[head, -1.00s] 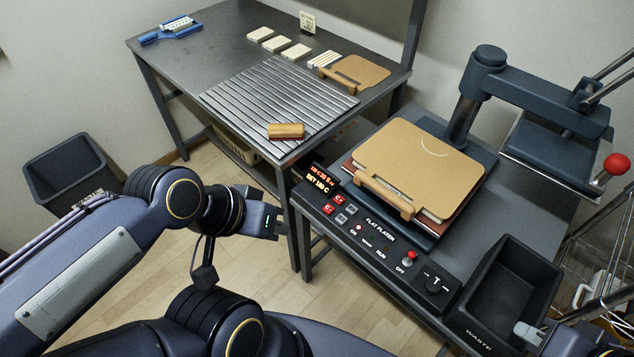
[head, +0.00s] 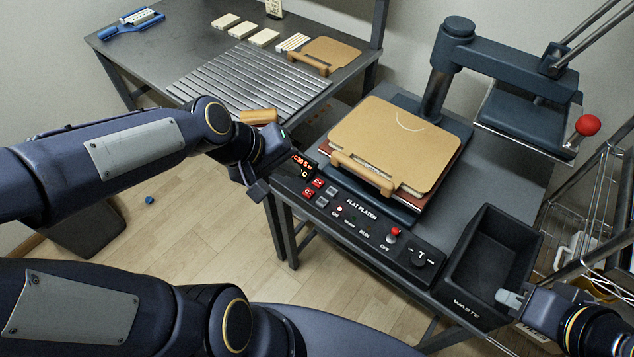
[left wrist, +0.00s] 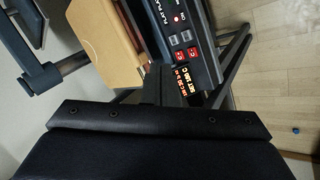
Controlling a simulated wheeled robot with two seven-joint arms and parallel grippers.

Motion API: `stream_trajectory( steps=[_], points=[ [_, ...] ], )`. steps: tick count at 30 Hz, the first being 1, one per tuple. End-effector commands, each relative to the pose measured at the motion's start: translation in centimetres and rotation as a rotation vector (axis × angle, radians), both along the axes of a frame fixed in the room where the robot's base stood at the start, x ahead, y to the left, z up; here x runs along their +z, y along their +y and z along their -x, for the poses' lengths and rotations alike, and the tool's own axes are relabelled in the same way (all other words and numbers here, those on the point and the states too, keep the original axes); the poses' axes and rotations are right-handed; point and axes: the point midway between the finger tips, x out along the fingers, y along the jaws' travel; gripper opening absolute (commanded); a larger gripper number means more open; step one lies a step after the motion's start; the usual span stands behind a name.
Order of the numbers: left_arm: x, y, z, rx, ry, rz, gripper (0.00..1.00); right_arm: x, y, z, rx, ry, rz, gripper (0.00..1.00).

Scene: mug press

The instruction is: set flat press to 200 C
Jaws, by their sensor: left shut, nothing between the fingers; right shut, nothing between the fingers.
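The flat press has a black control panel (head: 350,217) along its front edge. Its display (head: 303,167) is partly covered by my left gripper in the head view. In the left wrist view the lit display (left wrist: 187,82) shows a lower line that looks like SET 180 C. Two red C buttons (head: 313,187) sit beside it, with grey buttons alongside. My left gripper (head: 283,150) is shut and empty, close to the display end of the panel; I cannot tell whether it touches. My right gripper (head: 510,299) is shut and empty by the waste bin.
A tan board (head: 395,140) with a wooden handle lies on the platen. The upper press head (head: 520,120) is swung aside to the right, with a red knob (head: 587,125). A black waste bin (head: 495,262) stands at the panel's right. A slatted rack (head: 250,85) lies on the back table.

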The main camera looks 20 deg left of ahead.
Motion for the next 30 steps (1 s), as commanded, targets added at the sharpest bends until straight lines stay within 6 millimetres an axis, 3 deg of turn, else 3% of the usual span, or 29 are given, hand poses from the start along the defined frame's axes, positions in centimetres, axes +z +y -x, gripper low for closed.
stream_trajectory(
  steps=[6,12,19,30],
  points=[
    [-4.9,-0.2,-7.2,0.291,0.135,0.252,0.0,-1.1,0.0,0.0,0.0,0.0,0.0,0.0],
    [-8.8,0.1,-11.9,0.534,0.236,0.464,0.0,-1.6,0.0,0.0,0.0,0.0,0.0,0.0],
    [-11.1,0.4,-14.2,0.68,0.296,0.587,0.0,-1.8,0.0,0.0,0.0,0.0,0.0,0.0],
    [-11.3,0.5,-14.5,0.697,0.302,0.601,0.0,-1.8,0.0,0.0,0.0,0.0,0.0,0.0]
  ],
)
